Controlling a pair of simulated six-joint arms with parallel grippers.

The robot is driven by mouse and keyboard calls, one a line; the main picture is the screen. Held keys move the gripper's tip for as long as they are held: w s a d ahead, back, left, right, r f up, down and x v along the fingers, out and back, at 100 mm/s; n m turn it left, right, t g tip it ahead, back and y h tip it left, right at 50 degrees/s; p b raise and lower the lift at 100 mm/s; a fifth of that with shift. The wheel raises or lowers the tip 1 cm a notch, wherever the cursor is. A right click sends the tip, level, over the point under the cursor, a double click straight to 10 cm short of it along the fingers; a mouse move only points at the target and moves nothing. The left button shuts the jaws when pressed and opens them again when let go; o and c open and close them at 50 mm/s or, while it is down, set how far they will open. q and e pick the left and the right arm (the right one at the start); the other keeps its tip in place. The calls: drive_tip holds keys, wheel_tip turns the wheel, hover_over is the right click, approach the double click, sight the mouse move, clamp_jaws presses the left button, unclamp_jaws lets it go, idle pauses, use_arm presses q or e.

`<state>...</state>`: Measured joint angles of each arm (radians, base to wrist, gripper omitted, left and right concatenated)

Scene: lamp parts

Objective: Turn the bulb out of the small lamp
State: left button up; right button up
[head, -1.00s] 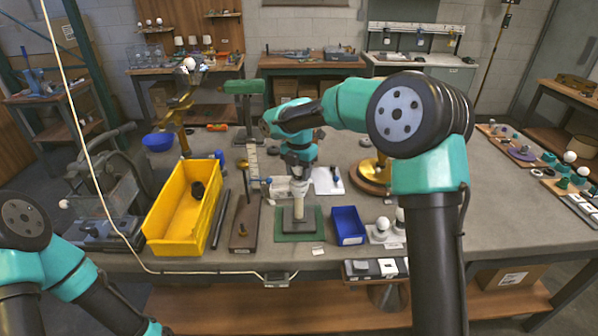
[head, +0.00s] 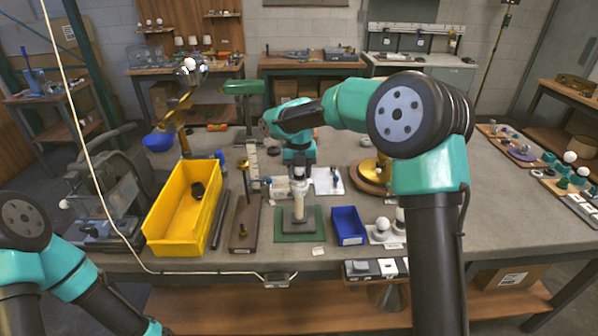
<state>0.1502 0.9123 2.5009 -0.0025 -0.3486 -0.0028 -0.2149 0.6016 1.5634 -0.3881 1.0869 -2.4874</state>
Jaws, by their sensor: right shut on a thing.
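The small lamp (head: 299,209) stands upright, with a pale stem on a dark square base over a green mat (head: 314,234) near the front of the bench. My right gripper (head: 300,183) points down at the top of the lamp and is shut on the bulb there. The fingers and wrist hide most of the bulb, so I cannot tell how far it sits in the socket. My left gripper is out of view; only links of my left arm show at the lower left.
A yellow bin (head: 160,215) and a brown board with a thin post (head: 245,225) stand left of the lamp. A blue tray (head: 349,240) and white bulbs in a holder (head: 383,226) are to its right.

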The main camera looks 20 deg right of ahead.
idle(0.3)
drive_tip(key=shift+n, duration=1.5)
drive_tip(key=shift+n, duration=1.4)
drive_tip(key=o, duration=0.7)
drive_tip(key=m, duration=0.7)
